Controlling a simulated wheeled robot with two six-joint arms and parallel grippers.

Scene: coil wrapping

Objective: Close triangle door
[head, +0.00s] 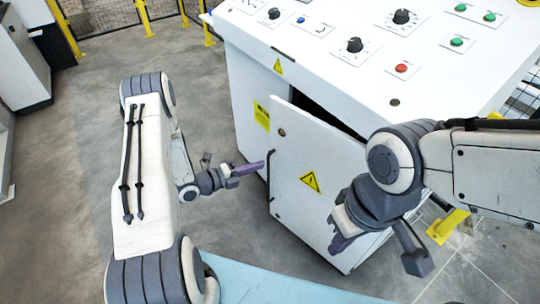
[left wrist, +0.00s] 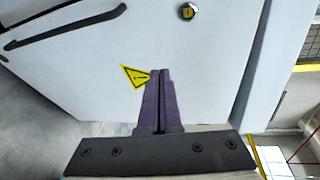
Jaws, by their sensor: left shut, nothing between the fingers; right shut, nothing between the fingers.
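The triangle door (head: 300,205) is a white panel on the control cabinet with a yellow warning triangle (head: 311,181), a dark handle on its left edge and a round lock near its top left corner. It stands ajar, with a dark gap along its top. My left gripper (head: 262,165) is shut and empty by the handle edge. In the left wrist view its purple fingers (left wrist: 160,75) are together in front of the door (left wrist: 215,70), over the edge of the triangle; contact cannot be told. My right gripper (head: 338,243) is shut and empty before the door's lower right.
The white control cabinet (head: 245,85) carries knobs and coloured buttons on its top. Yellow fence posts (head: 66,28) stand at the back left. A light blue surface (head: 270,285) lies at the bottom. Grey floor is clear left of the cabinet.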

